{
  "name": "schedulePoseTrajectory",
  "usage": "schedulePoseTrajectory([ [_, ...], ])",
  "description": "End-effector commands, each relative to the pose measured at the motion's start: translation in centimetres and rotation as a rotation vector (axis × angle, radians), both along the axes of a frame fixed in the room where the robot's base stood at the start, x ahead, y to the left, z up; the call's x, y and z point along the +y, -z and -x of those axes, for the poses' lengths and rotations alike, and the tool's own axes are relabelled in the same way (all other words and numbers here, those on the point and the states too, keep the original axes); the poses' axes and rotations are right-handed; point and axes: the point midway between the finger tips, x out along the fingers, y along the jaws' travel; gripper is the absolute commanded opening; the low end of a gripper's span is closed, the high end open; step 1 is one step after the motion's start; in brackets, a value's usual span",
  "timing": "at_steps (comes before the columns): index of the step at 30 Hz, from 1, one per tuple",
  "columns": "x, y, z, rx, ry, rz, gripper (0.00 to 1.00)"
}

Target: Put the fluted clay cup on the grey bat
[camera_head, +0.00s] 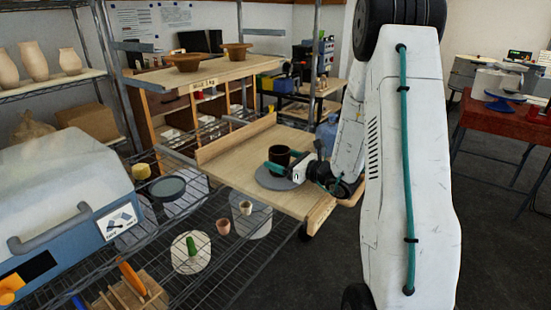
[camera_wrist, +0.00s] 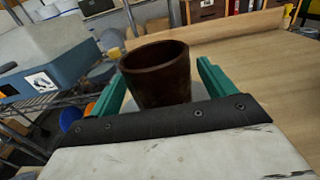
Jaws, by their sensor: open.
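A dark brown cup (camera_head: 279,154) stands upright on the round grey bat (camera_head: 268,183), which lies on the wooden board. Fluting on it is too small to make out. In the wrist view the cup (camera_wrist: 157,78) is between the two green fingers of my gripper (camera_wrist: 160,72), with a gap visible on each side. My gripper (camera_head: 286,166) is open around the cup at low height over the bat. The cup's lower part is hidden behind my gripper's body in the wrist view. Only a little of the bat shows there.
The wooden board (camera_head: 235,166) has a raised back edge and bare room left of the bat. A wire rack (camera_head: 225,255) with small pots (camera_head: 223,227) lies in front. A blue-grey kiln-like box (camera_head: 70,200) stands at left. A shelf with bowls (camera_head: 185,62) is behind.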

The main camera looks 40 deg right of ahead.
Motion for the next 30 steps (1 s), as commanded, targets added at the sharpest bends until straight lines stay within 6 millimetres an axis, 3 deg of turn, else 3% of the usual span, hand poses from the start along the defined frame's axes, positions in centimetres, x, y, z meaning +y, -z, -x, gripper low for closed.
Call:
schedulePoseTrajectory([
  [9,-2.4,0.0,6.4,0.0,0.005,-0.001,0.82],
  [17,-2.8,-0.3,8.7,-0.002,-0.015,0.009,0.82],
  [20,-0.3,-1.8,8.7,-0.012,-0.106,0.06,0.82],
  [23,4.7,-4.2,9.0,-0.029,-0.288,0.169,0.82],
  [24,7.2,-5.3,9.5,-0.04,-0.381,0.227,0.82],
  [26,11.0,-6.8,10.8,-0.057,-0.533,0.33,0.82],
  [30,18.5,-9.1,15.4,-0.103,-0.88,0.594,0.82],
])
